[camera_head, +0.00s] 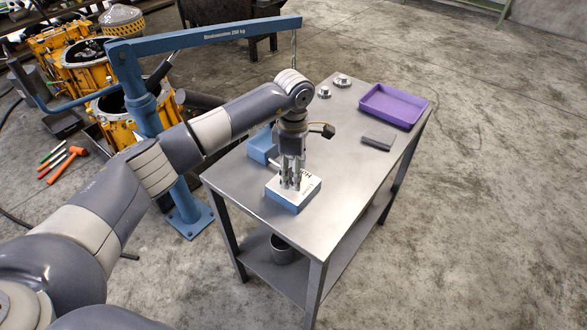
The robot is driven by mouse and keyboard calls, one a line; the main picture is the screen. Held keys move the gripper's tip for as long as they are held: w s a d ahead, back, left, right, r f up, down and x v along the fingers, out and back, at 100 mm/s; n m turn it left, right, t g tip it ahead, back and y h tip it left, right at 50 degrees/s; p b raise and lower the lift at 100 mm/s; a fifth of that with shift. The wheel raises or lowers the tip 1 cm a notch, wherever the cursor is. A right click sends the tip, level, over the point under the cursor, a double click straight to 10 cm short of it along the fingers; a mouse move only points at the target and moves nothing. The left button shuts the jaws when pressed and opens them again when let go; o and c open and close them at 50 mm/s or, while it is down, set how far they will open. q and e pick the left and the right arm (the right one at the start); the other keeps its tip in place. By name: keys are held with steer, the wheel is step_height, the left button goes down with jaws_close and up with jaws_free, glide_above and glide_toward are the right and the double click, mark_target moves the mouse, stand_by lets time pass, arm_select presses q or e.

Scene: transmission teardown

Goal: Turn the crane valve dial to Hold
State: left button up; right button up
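The valve box (293,199), with a light top plate and blue sides, sits on the near part of the metal table. My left gripper (290,184) points straight down over its top plate, with its fingertips at or just above it. The fingers look close together, but whether they grip anything cannot be told. The dial is hidden behind the fingers, and the dark markings on the plate are too small to read. The blue crane (210,37) stands behind my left arm, its boom reaching over the table's far side. My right gripper is not in view.
On the metal table (345,170) are a blue part (262,147) beside the valve box, a purple tray (393,105), a dark grey flat block (378,140) and two small metal parts (342,81). Orange housings (115,110) and hand tools lie on the floor at left. The table's near right is clear.

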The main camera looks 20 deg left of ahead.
arm_select(q)
steer(key=c, duration=1.1)
steer(key=shift+o, duration=0.2)
steer(key=shift+n, duration=0.4)
steer(key=n+b, duration=0.1)
steer(key=n, duration=0.1)
steer(key=shift+n, duration=0.4)
steer(key=n+b, duration=0.1)
steer(key=n, duration=0.3)
steer(key=shift+n+b, duration=0.3)
steer(key=shift+b, duration=0.05)
steer(key=n, duration=0.5)
steer(key=shift+b, duration=0.4)
steer(key=shift+n, duration=2.4)
